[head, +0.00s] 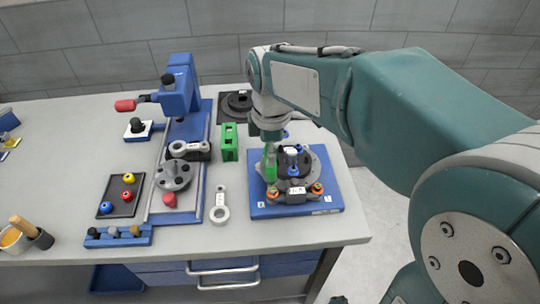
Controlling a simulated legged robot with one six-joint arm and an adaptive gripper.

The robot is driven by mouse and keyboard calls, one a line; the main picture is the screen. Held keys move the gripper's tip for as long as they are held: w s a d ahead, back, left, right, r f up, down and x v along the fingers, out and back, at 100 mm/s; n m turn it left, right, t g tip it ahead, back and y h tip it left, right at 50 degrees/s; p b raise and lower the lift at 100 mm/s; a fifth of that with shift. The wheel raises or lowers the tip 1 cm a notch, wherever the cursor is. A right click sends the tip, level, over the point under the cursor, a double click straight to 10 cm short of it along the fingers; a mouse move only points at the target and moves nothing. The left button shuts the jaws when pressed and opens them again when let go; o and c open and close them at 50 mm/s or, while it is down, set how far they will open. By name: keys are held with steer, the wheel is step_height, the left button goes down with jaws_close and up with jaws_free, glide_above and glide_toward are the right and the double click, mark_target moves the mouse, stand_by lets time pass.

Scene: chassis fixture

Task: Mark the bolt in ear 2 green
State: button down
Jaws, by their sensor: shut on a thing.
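My gripper (271,147) points down over the left part of the chassis fixture and is shut on a green marker (270,168). The marker's lower end is close to the fixture; whether it touches is too small to tell. The fixture is a dark round part (314,170) with ears on a blue base plate (333,205). A blue-topped bolt (293,171) shows near its middle. Bolts with orange and green colouring sit at the front left (272,191) and front right (317,188). Ear numbers are not readable, so I cannot tell which is ear 2. My gripper and marker hide part of the fixture's left side.
A green block (229,142) stands left of the fixture, and a light grey wrench-like link (220,206) lies in front of it. A blue press (181,95) is farther left. A black tray (122,196) holds coloured knobs.

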steer(key=shift+r, duration=2.25)
